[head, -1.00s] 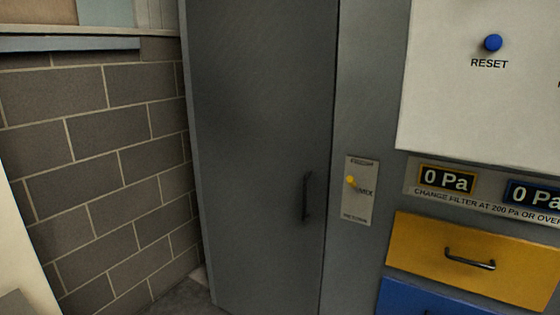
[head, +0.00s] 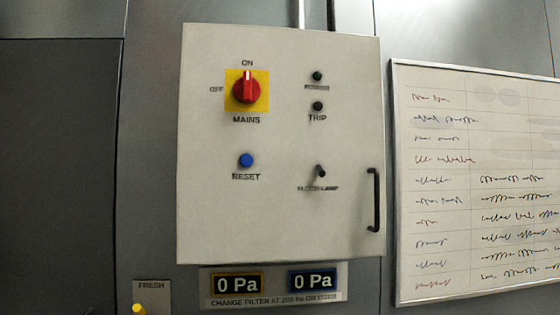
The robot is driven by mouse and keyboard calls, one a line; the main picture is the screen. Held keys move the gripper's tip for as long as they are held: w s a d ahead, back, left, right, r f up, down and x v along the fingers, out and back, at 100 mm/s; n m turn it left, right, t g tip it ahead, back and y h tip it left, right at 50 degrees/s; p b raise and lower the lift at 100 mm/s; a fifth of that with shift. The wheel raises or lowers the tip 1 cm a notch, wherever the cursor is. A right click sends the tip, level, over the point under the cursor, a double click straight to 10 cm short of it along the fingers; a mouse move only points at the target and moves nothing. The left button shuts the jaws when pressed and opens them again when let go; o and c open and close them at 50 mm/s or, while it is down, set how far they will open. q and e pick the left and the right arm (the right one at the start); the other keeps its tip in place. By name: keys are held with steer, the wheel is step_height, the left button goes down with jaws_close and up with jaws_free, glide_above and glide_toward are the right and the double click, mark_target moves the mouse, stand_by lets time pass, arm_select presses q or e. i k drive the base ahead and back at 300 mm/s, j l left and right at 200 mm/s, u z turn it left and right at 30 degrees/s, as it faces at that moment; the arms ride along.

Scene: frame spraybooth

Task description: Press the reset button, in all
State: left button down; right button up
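The blue round reset button (head: 246,160) sits on the left half of a pale control panel (head: 280,230), above the label RESET. It stands below the red MAINS rotary switch (head: 246,90) on its yellow plate, whose handle points up to ON. Neither of my grippers shows in the head view, and nothing covers the button.
To the button's right are a dark green lamp (head: 317,76), a dark TRIP lamp (head: 318,106), a lamp toggle (head: 320,172) and a black door handle (head: 374,200). Two displays reading 0 Pa (head: 238,284) sit below. A whiteboard (head: 470,280) hangs to the right.

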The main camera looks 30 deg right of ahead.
mark_target(246, 160)
steer(key=z, duration=1.1)
